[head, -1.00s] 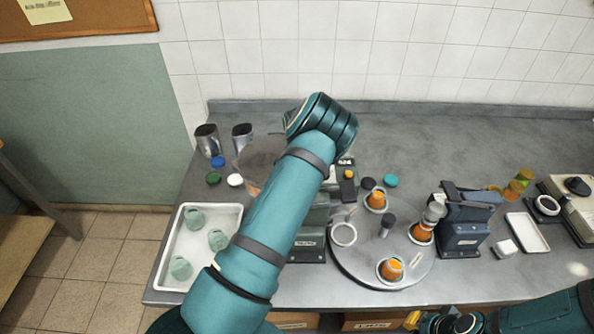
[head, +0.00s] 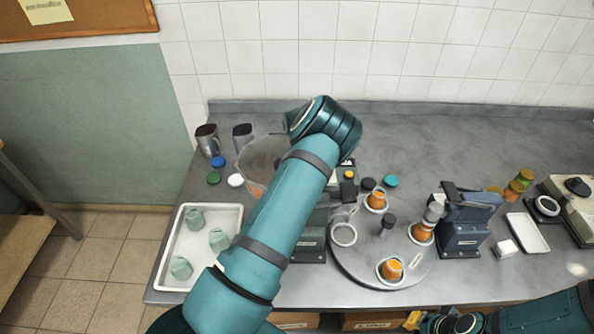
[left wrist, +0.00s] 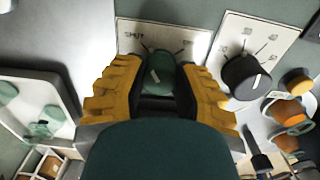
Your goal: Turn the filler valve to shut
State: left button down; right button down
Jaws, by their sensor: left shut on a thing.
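The filler valve is a green knob (left wrist: 160,70) on a white plate (left wrist: 132,36) in the left wrist view. The plate reads SHUT at left and, partly covered, a second word at right. My left gripper (left wrist: 160,88) has its yellow fingers on both sides of the knob and is shut on it. The knob's pale mark seems to lean up and left, toward SHUT, but it is small. In the head view my left arm hides this knob and gripper. My right gripper (head: 413,320) shows only partly at the bottom edge, apart from the counter things; its opening is unclear.
A second, black knob (left wrist: 247,77) sits close right of the valve. In the head view, a round turntable (head: 350,272) carries jars with orange contents. A blue-grey machine (head: 462,228) stands right of it. A white tray (head: 232,214) with several greenish jars is at left.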

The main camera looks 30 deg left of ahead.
pick_arm(q)
jog(key=shift+n, duration=1)
jog(key=c, duration=0.6)
grip_release()
jog(key=shift+r, duration=0.1)
notch_tip(320, 180, up, 12)
jog(key=shift+f, duration=0.1)
